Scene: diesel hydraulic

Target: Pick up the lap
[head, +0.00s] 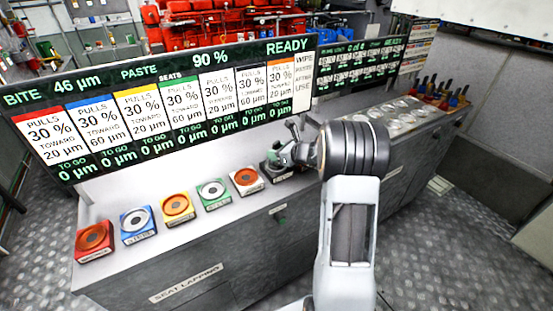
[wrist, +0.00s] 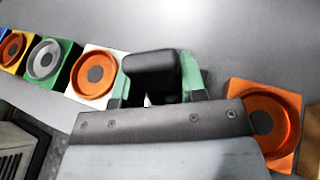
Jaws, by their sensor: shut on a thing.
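My gripper (head: 286,153) is over the bench at the right end of the row of coloured seat blocks. In the wrist view my gripper (wrist: 158,92) has its two green fingers on either side of a black, rounded block, which I take to be the lap (wrist: 150,72). The fingers are shut on it. In the head view the gripper and arm hide most of the held thing. I cannot tell whether it touches the surface below.
Red (head: 94,241), blue (head: 138,224), yellow (head: 178,208), green (head: 213,194) and white (head: 246,180) seat blocks line the bench (head: 120,262). An orange block (wrist: 272,122) sits right of the gripper in the wrist view. A sign board (head: 165,105) stands behind. Dark-handled tools (head: 440,92) stand at the far right.

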